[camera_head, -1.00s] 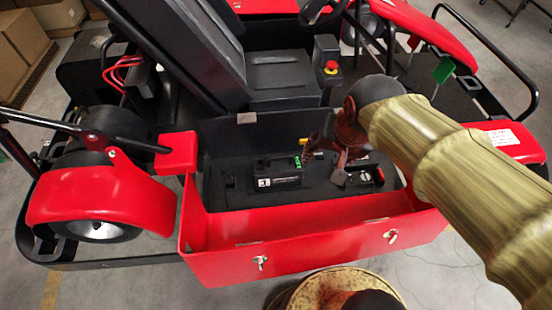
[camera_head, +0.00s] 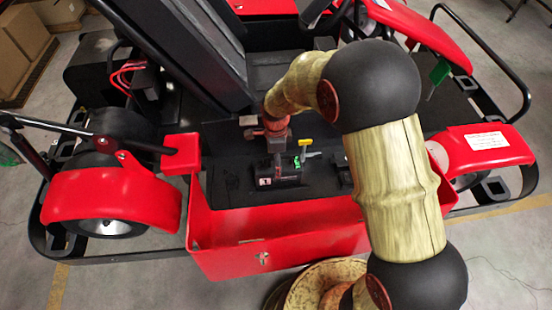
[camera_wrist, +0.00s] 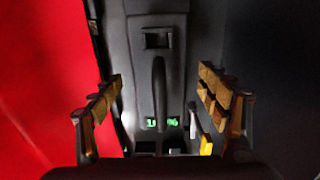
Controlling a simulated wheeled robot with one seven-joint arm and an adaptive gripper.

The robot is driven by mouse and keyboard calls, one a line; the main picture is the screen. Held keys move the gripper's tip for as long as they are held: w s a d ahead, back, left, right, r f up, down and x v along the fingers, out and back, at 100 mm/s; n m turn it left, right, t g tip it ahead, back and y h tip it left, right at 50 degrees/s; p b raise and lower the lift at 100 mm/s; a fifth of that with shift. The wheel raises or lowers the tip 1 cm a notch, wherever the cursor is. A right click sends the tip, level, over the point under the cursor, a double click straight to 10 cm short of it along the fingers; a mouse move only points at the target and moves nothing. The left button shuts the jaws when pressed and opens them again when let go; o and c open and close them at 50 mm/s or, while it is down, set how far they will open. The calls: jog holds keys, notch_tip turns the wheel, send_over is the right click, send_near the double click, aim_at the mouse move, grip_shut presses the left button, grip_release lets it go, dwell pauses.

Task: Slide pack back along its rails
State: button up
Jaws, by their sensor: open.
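The pack (camera_head: 284,182) is a dark box with a carry handle and a green display, lying in the kart's side bay. In the wrist view the pack (camera_wrist: 145,80) is upright in the picture, with its handle (camera_wrist: 158,90) running along its middle and the green readout towards my palm. My gripper (camera_head: 276,150) is right above the pack in the head view. In the wrist view my gripper (camera_wrist: 160,105) is open, one finger on each side of the handle, with gaps on both sides. The rails cannot be made out.
A yellow-tipped lever (camera_head: 305,143) stands just right of the pack, near my right finger. The red bay wall (camera_head: 290,232) runs along the near side. The black seat (camera_head: 210,50) rises behind. My arm hides the bay's right end.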

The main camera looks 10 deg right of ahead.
notch_tip(320, 180, down, 7)
jog(key=shift+f+b, duration=0.15)
jog(key=shift+b, duration=0.25)
jog(key=c, duration=1.9)
grip_shut()
jog(key=shift+d, duration=0.2)
jog(key=shift+d, duration=2.05)
jog(key=o, duration=1.9)
grip_release()
